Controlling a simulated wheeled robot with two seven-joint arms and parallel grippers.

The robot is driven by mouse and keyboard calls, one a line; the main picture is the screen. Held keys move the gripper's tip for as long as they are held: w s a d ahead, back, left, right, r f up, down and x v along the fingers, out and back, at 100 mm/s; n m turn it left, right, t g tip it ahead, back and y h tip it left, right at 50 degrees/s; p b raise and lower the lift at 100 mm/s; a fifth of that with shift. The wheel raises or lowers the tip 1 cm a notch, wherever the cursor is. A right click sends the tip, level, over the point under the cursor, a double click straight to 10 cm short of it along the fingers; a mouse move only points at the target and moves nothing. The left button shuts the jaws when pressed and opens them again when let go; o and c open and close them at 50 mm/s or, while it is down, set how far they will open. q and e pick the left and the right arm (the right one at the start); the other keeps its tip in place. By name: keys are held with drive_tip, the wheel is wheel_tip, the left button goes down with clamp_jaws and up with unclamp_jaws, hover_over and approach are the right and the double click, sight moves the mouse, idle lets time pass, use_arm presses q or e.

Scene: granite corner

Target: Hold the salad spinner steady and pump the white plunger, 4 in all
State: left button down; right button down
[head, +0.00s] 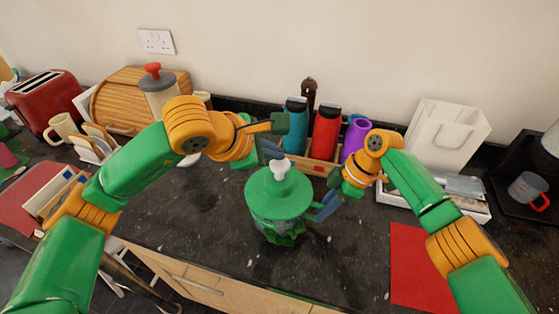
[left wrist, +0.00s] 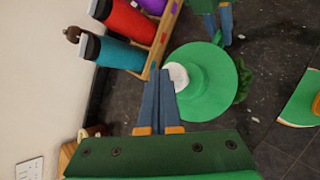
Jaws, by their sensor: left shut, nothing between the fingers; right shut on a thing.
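The salad spinner (head: 278,203) stands upright on the dark counter, with a green lid and leafy green showing through its lower side. Its white plunger (head: 281,167) sticks up from the middle of the lid. My left gripper (head: 271,151) is shut and empty, fingers pointing down beside and above the plunger. In the left wrist view its fingertips (left wrist: 162,76) overlap the white plunger (left wrist: 178,76); I cannot tell whether they touch. My right gripper (head: 325,206) is shut on the spinner at its right side; it also shows in the left wrist view (left wrist: 225,38).
Behind the spinner, a wooden rack (head: 317,168) holds a teal bottle (head: 296,127), a red bottle (head: 325,132) and a purple cup (head: 354,137). A red sheet (head: 421,268) lies at right. The counter's front edge is close to the spinner.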

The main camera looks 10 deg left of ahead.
sight(275, 164)
use_arm(q)
drive_tip(key=shift+a+f, duration=0.1)
drive_tip(key=shift+f, duration=1.4)
idle(1.0)
drive_tip(key=shift+r, duration=1.95)
drive_tip(key=shift+w+d+r, duration=0.1)
drive_tip(key=shift+r, duration=1.15)
drive_tip(key=shift+d+r, duration=0.1)
drive_tip(key=shift+r, duration=1.15)
use_arm(e)
drive_tip(key=c, duration=0.9)
unclamp_jaws()
drive_tip(key=shift+c, duration=0.2)
use_arm(q)
drive_tip(key=shift+w+f, duration=0.1)
drive_tip(key=shift+w, duration=0.05)
use_arm(e)
drive_tip(key=shift+o, duration=1)
drive_tip(key=shift+w+f, duration=0.1)
drive_tip(key=shift+w, duration=0.05)
